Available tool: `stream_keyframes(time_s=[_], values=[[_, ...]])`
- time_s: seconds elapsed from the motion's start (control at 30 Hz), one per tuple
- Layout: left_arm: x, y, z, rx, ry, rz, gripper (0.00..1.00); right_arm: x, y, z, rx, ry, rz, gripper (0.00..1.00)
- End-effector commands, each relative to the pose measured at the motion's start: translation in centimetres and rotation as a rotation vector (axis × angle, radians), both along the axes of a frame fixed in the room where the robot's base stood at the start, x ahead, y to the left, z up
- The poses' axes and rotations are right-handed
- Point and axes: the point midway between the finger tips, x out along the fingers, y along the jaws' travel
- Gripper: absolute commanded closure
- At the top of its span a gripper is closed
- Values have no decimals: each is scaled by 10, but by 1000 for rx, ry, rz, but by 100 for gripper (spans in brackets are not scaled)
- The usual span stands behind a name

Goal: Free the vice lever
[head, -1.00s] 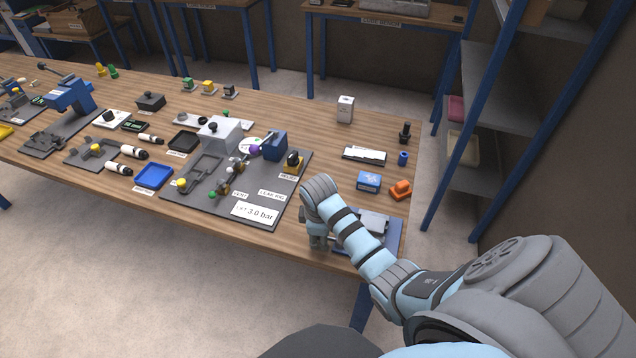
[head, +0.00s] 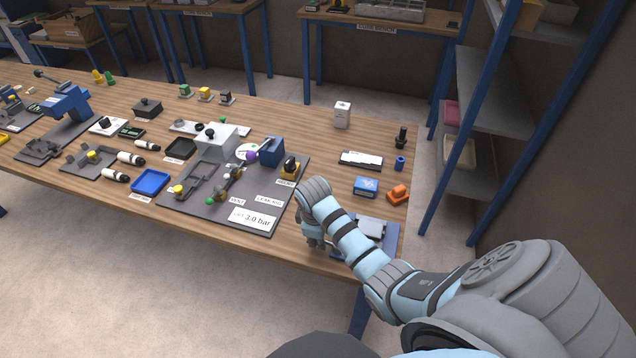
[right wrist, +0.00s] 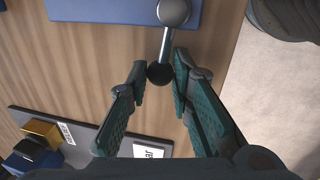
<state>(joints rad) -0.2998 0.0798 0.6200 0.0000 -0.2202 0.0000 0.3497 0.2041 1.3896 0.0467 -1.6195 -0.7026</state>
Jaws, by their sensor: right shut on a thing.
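The vice (head: 384,225) has a blue base and a grey block, and sits at the table's front right corner, partly hidden behind my right arm. Its lever (right wrist: 166,42) shows in the right wrist view as a thin metal rod running from a round grey pivot to a black ball knob (right wrist: 159,74). My right gripper (right wrist: 160,72) is shut on the knob, one finger on each side of it. In the head view my right gripper (head: 313,241) points down at the vice's left side, and the lever is hidden there. My left gripper is not in view.
A leak rig plate (head: 220,213) with a pressure label lies left of the gripper. A blue box (head: 365,186), an orange part (head: 398,194) and a white-labelled tray (head: 361,160) stand behind the vice. A shelf rack (head: 470,120) rises beyond the table's right end.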

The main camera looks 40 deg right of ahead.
Motion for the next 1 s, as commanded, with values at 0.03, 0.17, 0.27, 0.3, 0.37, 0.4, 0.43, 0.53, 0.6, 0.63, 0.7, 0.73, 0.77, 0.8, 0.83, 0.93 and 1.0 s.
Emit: stream_keyframes(time_s=[0.03,0.17,0.27,0.3,0.37,0.4,0.43,0.53,0.6,0.63,0.7,0.73,0.77,0.8,0.83,0.93,1.0], values=[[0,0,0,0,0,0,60,1,-2,0,-1,0,-32,100],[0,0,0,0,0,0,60,4,-8,1,-3,-1,-142,100],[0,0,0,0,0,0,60,5,-13,1,-3,-1,-236,100],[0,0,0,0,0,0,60,6,-15,1,-3,0,-273,100],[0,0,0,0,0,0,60,7,-18,1,-3,-1,-330,100],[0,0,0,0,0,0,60,7,-20,0,-2,0,-369,100],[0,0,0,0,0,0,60,7,-21,1,-3,-1,-398,100],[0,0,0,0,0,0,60,7,-26,1,-3,-1,-491,100],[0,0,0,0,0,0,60,7,-30,1,-3,1,-556,100],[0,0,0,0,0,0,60,7,-31,1,-3,-1,-582,100],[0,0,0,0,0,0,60,7,-34,0,-3,1,-639,100],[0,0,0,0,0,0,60,7,-35,0,-4,0,-663,100],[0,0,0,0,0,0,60,6,-37,1,-3,0,-686,100],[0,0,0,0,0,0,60,6,-38,0,-4,0,-716,100],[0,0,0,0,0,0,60,6,-40,0,-4,1,-735,100],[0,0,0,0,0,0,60,5,-43,1,-4,0,-795,100],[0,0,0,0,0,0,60,4,-44,0,-4,1,-829,100]])
